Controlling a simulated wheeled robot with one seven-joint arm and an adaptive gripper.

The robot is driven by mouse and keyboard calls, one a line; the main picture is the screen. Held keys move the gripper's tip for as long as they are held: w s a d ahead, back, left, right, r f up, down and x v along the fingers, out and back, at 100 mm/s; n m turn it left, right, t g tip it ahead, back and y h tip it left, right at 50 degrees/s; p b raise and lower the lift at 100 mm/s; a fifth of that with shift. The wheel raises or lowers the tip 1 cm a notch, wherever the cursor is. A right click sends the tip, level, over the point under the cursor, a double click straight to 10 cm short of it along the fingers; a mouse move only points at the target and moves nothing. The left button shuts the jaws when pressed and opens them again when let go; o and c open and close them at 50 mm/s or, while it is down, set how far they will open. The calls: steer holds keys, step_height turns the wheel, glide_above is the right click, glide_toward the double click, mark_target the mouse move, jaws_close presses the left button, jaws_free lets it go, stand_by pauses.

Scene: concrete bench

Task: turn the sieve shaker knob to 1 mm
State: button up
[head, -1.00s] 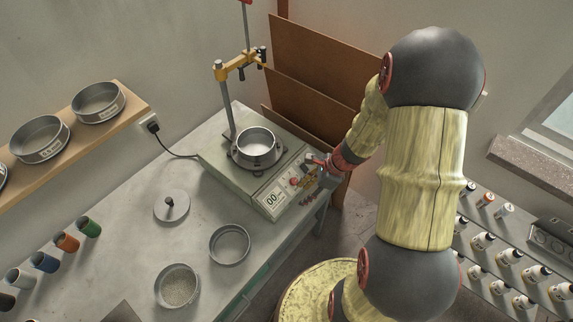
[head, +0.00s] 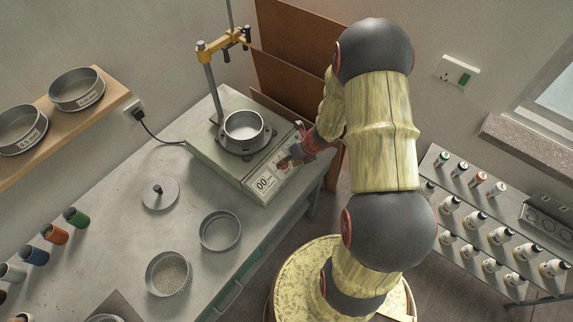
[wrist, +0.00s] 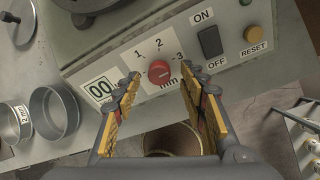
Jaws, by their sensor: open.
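The sieve shaker (head: 212,160) stands on the bench with a metal sieve pan (head: 244,130) on top. In the wrist view, its red round knob (wrist: 159,71) is on the front panel, with labels 1, 2 and 3 around its upper side and "mm" below. I cannot clearly tell where the knob points. My gripper (wrist: 161,80) is open, with one yellow-padded finger on each side of the knob and a gap on both sides. In the head view, my gripper (head: 287,160) is at the panel and covers the knob.
A 00 display (wrist: 99,90) is left of the knob; a black ON/OFF switch (wrist: 210,41) and yellow RESET button (wrist: 253,33) are right. A lid (head: 160,195), an empty sieve (head: 220,231) and a grain-filled sieve (head: 169,273) lie on the bench. A bottle rack (head: 490,230) stands right.

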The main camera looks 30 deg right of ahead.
steer(key=shift+x, duration=0.8)
steer(key=shift+c, duration=1.4)
steer(key=c, duration=0.8)
jaws_close()
